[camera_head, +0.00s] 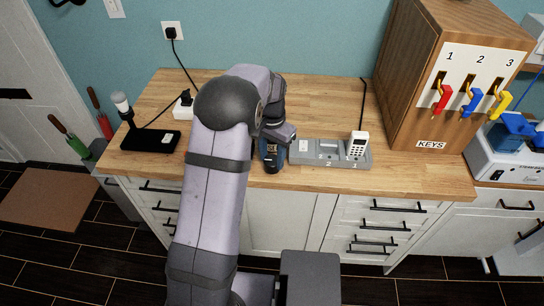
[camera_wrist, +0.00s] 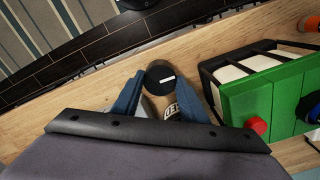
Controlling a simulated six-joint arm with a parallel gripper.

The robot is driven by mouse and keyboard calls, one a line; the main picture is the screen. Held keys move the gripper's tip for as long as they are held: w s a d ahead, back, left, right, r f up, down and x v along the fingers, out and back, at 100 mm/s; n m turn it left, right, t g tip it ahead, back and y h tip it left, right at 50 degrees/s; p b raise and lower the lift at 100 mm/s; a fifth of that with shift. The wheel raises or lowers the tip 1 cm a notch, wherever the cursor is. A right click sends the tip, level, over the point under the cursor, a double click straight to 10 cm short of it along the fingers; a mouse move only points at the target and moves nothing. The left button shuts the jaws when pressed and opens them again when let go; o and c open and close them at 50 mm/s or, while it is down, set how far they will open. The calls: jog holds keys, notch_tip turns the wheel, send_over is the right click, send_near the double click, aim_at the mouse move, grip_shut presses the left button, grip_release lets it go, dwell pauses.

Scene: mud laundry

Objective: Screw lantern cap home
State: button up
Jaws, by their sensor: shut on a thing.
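My gripper (camera_wrist: 161,78) shows two blue fingers in the wrist view, closed on either side of a dark round cap (camera_wrist: 159,70) with a short white mark on its top. Below the cap, between the fingers, is a dark label with pale letters (camera_wrist: 173,112), partly hidden. In the head view my gripper (camera_head: 271,163) points down near the front edge of the wooden counter.
A wooden key cabinet (camera_head: 430,75) stands at the right. A black box (camera_head: 150,141) lies at the left of the counter (camera_head: 440,181). The green body carries a red button (camera_wrist: 257,126).

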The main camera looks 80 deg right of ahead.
aim_at(272, 160)
jog(key=shift+r+p, duration=1.75)
jog(key=shift+r, duration=0.5)
jog(key=shift+f, duration=0.1)
